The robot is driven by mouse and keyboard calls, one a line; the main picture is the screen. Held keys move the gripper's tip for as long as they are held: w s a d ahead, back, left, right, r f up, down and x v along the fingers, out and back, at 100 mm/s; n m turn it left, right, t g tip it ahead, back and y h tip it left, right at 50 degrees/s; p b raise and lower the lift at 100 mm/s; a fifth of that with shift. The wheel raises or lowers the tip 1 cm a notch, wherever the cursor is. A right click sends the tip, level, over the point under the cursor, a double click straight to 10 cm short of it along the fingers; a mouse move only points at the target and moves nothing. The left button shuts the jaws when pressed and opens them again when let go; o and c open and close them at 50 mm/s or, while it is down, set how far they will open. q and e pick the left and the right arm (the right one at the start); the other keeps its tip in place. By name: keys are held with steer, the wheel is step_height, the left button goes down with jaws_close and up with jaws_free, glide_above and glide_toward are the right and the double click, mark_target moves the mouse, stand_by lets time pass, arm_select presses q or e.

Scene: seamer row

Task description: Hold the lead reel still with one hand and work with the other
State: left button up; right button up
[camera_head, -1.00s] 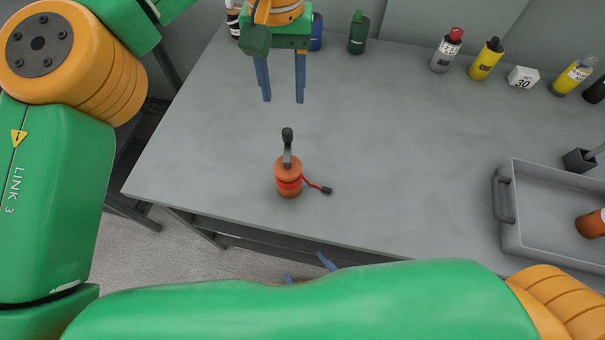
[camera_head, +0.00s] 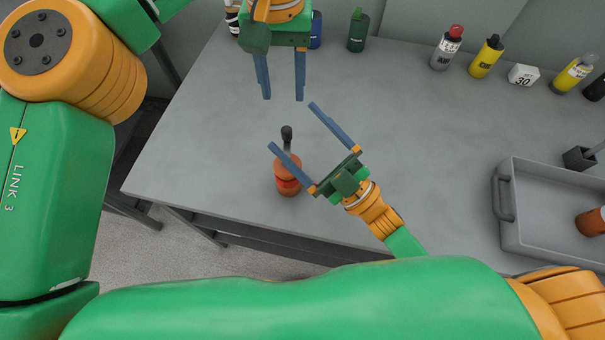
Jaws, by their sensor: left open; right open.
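The lead reel (camera_head: 288,187) is a small orange-brown spool with a red band and a dark handle on top. It stands upright on the grey table. Its red lead with a dark end is hidden behind my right gripper. My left gripper (camera_head: 281,98) is open and empty above the table, farther back than the reel. My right gripper (camera_head: 291,125) is open, its blue fingers pointing up and left. One finger overlaps the reel's upper part in the picture; I cannot tell whether they touch.
A grey tray (camera_head: 510,236) with an orange-brown item (camera_head: 592,223) is at the right. Several bottles, including a dark green one (camera_head: 357,32) and a yellow one (camera_head: 486,58), and a white block (camera_head: 523,75) line the back. The table's middle right is clear.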

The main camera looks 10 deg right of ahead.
mark_target(287, 147)
step_height(287, 147, down, 10)
steer(key=s+m+g+h, duration=0.2)
steer(key=m+h, duration=0.3)
steer(key=m, duration=0.2)
steer(key=x, duration=0.6)
steer(key=shift+a+f, duration=0.4)
steer(key=shift+a, duration=0.1)
arm_select(q)
steer(key=shift+s, duration=0.1)
arm_select(e)
steer(key=shift+w, duration=0.1)
steer(key=c, duration=1.3)
arm_select(q)
steer(key=shift+o, duration=0.6)
arm_select(e)
steer(key=shift+c, duration=1)
arm_select(q)
step_height(287, 147, down, 10)
steer(key=n, duration=0.3)
steer(key=shift+f+n, duration=0.15)
steer(key=shift+n, duration=0.25)
jaws_close()
